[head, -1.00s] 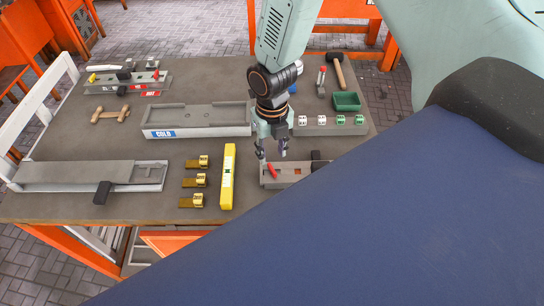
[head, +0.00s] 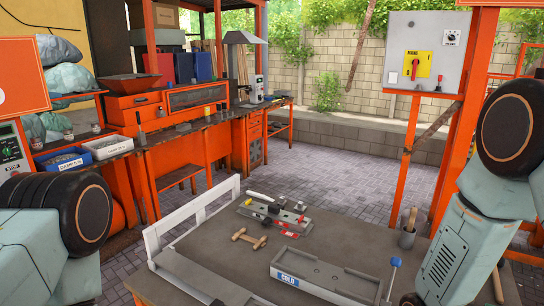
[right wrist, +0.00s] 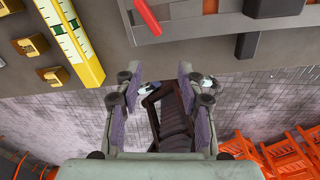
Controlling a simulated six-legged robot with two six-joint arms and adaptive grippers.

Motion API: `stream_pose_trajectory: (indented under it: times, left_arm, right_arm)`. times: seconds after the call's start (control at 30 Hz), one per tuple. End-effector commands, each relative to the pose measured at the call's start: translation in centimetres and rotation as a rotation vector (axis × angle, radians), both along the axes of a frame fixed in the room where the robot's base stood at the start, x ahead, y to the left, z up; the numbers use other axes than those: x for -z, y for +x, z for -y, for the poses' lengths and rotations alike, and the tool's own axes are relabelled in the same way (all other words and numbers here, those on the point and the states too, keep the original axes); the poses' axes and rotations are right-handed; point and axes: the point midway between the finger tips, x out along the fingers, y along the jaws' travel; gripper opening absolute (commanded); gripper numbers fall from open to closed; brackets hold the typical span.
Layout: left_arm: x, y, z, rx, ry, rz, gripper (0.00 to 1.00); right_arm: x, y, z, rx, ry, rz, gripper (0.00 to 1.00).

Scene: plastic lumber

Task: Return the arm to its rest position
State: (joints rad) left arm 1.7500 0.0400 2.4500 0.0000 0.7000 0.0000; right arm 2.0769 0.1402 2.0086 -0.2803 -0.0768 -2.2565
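My right gripper (right wrist: 160,112) shows in the right wrist view with its two fingers spread apart. It is beyond the edge of the grey worktable (right wrist: 120,40), with paving below it. A dark brown slatted thing (right wrist: 175,118) shows between the fingers; I cannot tell what it is, but no finger closes on it. In the head view my right arm stands folded up at the right edge and my left arm is at the left edge. Neither gripper shows in the head view.
The worktable (head: 235,262) holds a grey tray marked COLD (head: 330,277) and a wooden mallet-like piece (head: 249,238). Orange chairs (right wrist: 285,155) stand on the floor.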

Motion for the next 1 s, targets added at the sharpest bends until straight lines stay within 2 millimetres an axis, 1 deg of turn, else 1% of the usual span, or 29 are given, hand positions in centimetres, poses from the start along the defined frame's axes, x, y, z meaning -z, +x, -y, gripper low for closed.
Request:
stream_pose_trajectory:
  times: [0.03, 0.2, 0.5, 0.8, 1.0]
  left_arm:
    - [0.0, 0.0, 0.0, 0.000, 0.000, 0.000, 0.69]
    - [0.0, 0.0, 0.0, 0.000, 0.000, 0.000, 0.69]
    - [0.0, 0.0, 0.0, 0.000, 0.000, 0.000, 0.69]
    - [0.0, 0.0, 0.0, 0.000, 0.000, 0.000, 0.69]
    - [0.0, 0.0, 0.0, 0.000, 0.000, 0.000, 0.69]
  right_arm:
    - [0.7, -1.1, -0.3, 0.102, 0.005, -0.011, 0.39]
    - [2.4, -4.3, -1.3, 0.488, 0.019, -0.034, 0.39]
    - [4.5, -10.0, -2.2, 1.171, 0.017, -0.075, 0.39]
    - [5.3, -15.6, -2.3, 1.843, -0.007, -0.091, 0.39]
    - [5.3, -18.6, -2.1, 2.208, -0.020, -0.082, 0.39]
